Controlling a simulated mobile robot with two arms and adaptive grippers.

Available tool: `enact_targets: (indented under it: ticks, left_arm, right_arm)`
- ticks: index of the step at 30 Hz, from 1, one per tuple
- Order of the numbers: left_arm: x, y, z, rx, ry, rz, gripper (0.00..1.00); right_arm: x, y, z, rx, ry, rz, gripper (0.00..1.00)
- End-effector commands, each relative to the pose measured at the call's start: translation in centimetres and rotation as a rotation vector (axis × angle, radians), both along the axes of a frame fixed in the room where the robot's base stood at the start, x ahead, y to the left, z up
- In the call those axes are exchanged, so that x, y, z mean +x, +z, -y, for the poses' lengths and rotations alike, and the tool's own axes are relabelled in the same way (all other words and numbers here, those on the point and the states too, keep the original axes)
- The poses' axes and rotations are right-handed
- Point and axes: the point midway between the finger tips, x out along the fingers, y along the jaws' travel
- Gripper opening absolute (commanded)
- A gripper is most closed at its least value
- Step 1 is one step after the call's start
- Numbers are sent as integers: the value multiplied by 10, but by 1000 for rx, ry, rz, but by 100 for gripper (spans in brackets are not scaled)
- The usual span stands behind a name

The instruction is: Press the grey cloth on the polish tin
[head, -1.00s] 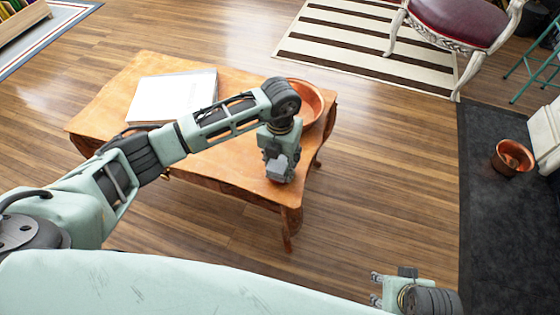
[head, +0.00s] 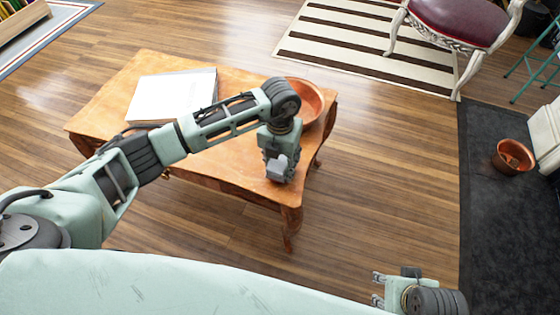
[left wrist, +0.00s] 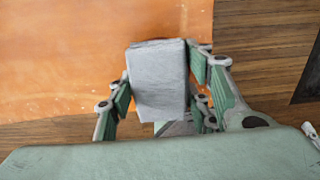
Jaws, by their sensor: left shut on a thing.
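My left gripper (head: 279,178) points down at the front right corner of the wooden table (head: 235,170). It is shut on the grey cloth (left wrist: 158,78), which looks like a folded block between the fingers in the left wrist view. In the head view a light grey part of the cloth (head: 280,166) shows at the gripper. I cannot make out the polish tin in either view; the gripper and cloth may hide it. Whether the cloth touches anything below cannot be told. My right gripper (head: 378,289) is open and empty, low over the floor.
A copper bowl (head: 312,103) stands on the table just behind my left gripper. A white book or stack of paper (head: 172,95) lies at the table's back left. A copper pot (head: 512,158) stands on the dark hearth at right. The floor between table and hearth is clear.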

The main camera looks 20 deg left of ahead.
Motion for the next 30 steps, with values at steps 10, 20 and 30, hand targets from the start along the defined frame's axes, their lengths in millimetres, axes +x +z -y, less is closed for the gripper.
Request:
enact_targets:
  ticks: [10,20,30]
  left_arm:
    - [0,-2,0,0,0,0,25]
    - [0,-3,0,0,0,0,25]
    - [0,-3,0,0,0,0,25]
  right_arm:
    - [0,2,1,-3,0,1,40]
    - [1,9,1,-1,0,12,40]
    - [-1,6,1,-2,-1,2,40]
